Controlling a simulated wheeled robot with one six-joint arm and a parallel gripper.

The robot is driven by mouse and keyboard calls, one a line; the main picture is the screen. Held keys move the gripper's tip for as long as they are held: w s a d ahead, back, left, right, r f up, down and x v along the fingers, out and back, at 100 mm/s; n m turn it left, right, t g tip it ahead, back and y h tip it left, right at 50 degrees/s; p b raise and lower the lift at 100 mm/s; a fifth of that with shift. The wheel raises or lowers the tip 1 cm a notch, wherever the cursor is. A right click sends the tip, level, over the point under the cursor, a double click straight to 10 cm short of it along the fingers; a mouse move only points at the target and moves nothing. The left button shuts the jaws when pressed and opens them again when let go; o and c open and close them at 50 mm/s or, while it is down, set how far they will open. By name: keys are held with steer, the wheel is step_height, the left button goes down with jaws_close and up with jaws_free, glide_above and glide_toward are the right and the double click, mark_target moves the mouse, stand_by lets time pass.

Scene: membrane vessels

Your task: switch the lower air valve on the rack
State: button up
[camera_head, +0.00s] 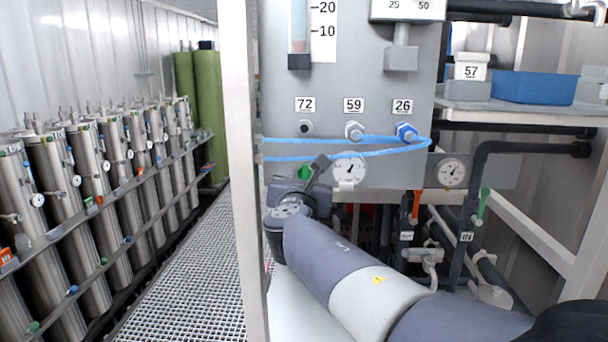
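My arm reaches in from the lower right, and my gripper (316,174) is at the grey panel (390,112), just below the blue hoses. A small green part (304,172) shows right beside the dark gripper fingers; it may be the air valve's handle, but the gripper and wrist hide most of it. I cannot tell whether the fingers touch it or how far apart they are. No label marks any valve as the lower air valve. On the pipes to the right are an orange-red handle (416,206) and a green handle (483,203), both roughly upright and apart from my gripper.
Blue hoses (345,154) loop across the panel above my gripper. A round gauge (350,170) is close to its right, another (452,172) farther right. A white post (240,150) stands close on the left. Beyond it, a grated walkway (190,270) runs clear beside steel cylinders (80,195).

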steer(key=shift+w, duration=0.55)
jaws_close()
